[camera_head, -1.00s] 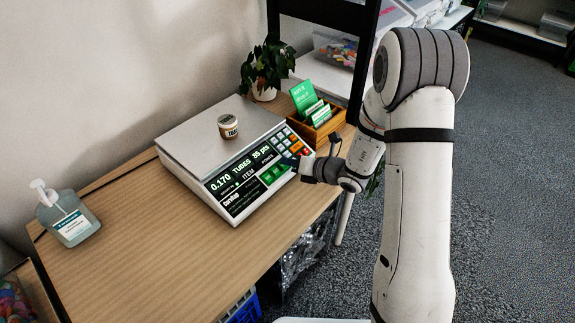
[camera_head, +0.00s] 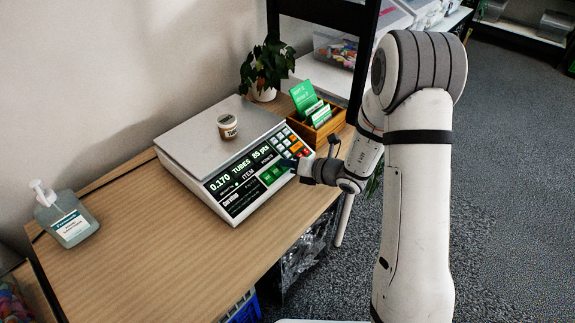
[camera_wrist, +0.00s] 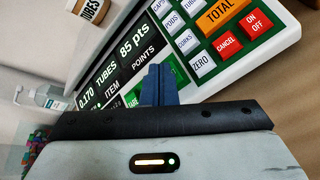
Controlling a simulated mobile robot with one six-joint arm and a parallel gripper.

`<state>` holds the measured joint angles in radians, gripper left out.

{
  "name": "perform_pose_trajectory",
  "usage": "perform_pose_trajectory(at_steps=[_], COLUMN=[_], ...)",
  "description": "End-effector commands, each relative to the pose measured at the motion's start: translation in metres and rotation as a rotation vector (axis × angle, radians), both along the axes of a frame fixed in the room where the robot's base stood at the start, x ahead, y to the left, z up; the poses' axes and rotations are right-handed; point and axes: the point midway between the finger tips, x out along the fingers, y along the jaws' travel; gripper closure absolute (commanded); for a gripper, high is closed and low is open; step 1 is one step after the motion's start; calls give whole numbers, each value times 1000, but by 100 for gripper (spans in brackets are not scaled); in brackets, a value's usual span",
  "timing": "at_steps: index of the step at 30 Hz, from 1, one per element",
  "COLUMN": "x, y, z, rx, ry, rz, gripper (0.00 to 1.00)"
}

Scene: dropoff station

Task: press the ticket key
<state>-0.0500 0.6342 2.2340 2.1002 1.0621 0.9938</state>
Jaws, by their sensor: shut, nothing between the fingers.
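The white scale (camera_head: 222,165) stands on the wooden table with its sloped front panel facing me. Its display (camera_wrist: 108,72) reads 0.170, TUBES and 85 pts. Green keys (camera_head: 272,174) sit low on the panel, right of the display; I cannot read which is the ticket key. My gripper (camera_head: 291,162) is shut and empty at the right part of the panel. In the wrist view its blue fingertips (camera_wrist: 159,72) cover part of the green keys (camera_wrist: 134,96). I cannot tell whether the tips touch a key.
A small tub (camera_head: 228,126) stands on the scale's plate. TOTAL (camera_wrist: 219,14), CANCEL (camera_wrist: 227,43) and ON/OFF (camera_wrist: 257,21) keys lie close right of the fingers. A card box (camera_head: 316,124) and a plant (camera_head: 266,68) stand behind; a pump bottle (camera_head: 66,218) is at left.

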Motion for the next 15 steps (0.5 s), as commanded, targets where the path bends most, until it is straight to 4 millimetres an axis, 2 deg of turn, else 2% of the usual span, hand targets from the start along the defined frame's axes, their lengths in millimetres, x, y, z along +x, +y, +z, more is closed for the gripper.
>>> perform_pose_trajectory(at_steps=[15], x=[-4], y=[-5], z=[15], rx=[0], ry=[1], rz=[0], gripper=[100])
